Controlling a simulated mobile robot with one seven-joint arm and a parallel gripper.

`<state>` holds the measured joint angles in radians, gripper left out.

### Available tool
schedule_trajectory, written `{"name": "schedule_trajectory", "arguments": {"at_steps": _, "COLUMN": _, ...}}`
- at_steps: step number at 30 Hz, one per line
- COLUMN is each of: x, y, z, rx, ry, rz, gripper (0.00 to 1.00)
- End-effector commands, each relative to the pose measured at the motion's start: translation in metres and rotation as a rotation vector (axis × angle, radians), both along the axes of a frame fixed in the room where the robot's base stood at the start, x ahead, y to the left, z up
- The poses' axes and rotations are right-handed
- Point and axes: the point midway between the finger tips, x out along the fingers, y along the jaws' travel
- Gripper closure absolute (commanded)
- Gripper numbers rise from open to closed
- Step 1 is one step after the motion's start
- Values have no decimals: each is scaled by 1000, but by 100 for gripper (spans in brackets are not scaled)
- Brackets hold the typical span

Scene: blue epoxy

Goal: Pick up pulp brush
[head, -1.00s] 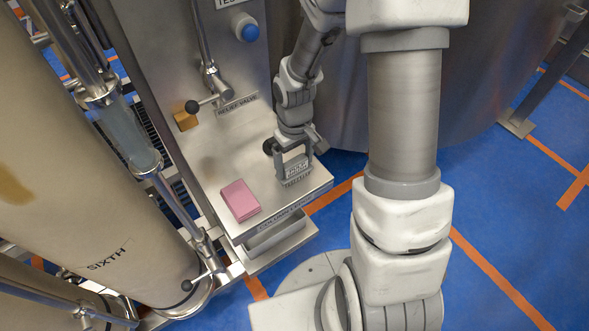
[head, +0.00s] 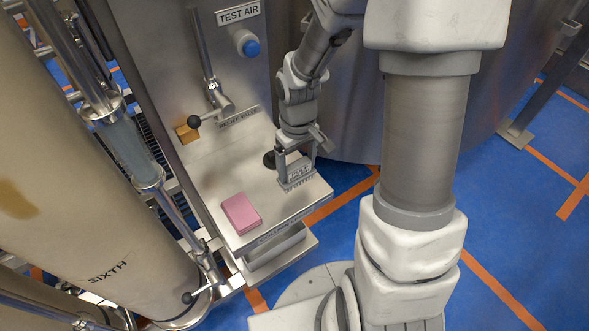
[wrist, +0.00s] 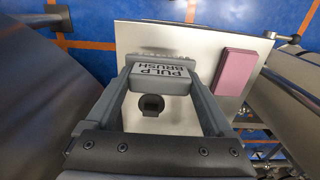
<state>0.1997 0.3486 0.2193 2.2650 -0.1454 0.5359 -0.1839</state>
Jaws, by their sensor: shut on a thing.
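The pulp brush (wrist: 163,78) is a small grey block with a white label that reads PULP BRUSH. In the wrist view it sits between the two grey fingertips of my gripper (wrist: 170,75), which is shut on it. In the head view the pulp brush (head: 297,176) is over the right side of the steel shelf (head: 215,185), near its right edge, with my gripper (head: 294,163) above it. Bristles show along its lower edge. I cannot tell whether it touches the shelf or is slightly clear of it.
A pink pad (head: 241,213) lies on the shelf to the left of the brush. The relief valve lever (head: 206,118) and a blue button (head: 251,48) are on the panel behind. A large tan cylinder (head: 80,190) stands at left.

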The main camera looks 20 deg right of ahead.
Motion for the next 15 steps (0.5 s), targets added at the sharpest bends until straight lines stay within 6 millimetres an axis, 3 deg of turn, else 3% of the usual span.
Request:
{"name": "schedule_trajectory", "arguments": {"at_steps": 6, "x": -46, "y": -21, "z": 30, "rx": -3, "ry": 2, "rz": -6, "gripper": 69}}
{"name": "schedule_trajectory", "arguments": {"at_steps": 15, "x": -86, "y": -38, "z": 55, "rx": -2, "ry": 3, "rz": -3, "gripper": 69}}
